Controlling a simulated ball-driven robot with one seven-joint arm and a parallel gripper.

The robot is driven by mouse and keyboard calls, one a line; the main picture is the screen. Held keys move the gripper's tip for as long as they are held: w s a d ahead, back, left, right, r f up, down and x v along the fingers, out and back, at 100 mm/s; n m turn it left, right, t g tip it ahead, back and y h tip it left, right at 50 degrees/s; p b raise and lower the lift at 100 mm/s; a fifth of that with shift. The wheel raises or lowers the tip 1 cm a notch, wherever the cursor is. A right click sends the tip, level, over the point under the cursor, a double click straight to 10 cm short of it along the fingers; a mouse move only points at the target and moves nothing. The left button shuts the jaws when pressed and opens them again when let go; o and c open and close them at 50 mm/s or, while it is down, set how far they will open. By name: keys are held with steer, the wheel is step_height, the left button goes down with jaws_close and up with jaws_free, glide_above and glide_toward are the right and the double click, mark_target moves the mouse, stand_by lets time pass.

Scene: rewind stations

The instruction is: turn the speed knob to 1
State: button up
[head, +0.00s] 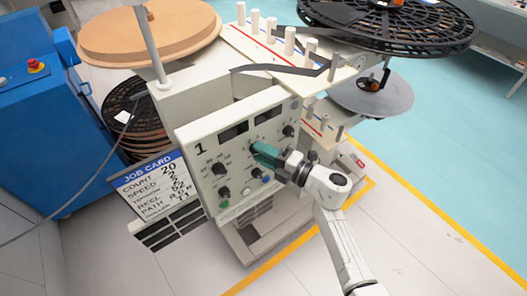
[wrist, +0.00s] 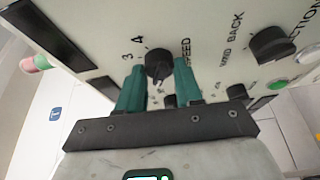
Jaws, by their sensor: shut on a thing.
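The black speed knob (wrist: 158,63) is on the pale control panel (head: 237,143), beside the printed word SPEED, in the wrist view. The numerals 3 and 4 show next to it; the rest of its scale is hidden, and I cannot tell which number it points to. My gripper (wrist: 160,72) has one green finger on each side of the knob and is shut on it. In the head view my gripper (head: 265,152) is against the panel and hides the knob.
A green button (head: 224,204) is low on the panel. A job card (head: 151,186) stands at the left. A blue cabinet (head: 35,130) is further left.

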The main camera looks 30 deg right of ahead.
steer(key=shift+n, duration=0.3)
stand_by(0.4)
steer(key=o, duration=1)
steer(key=shift+o, duration=0.2)
steer(key=v, duration=1)
steer(key=shift+s+d+b, duration=0.2)
steer(key=shift+s+b, duration=0.15)
steer(key=shift+b, duration=0.1)
steer(key=shift+r, duration=0.1)
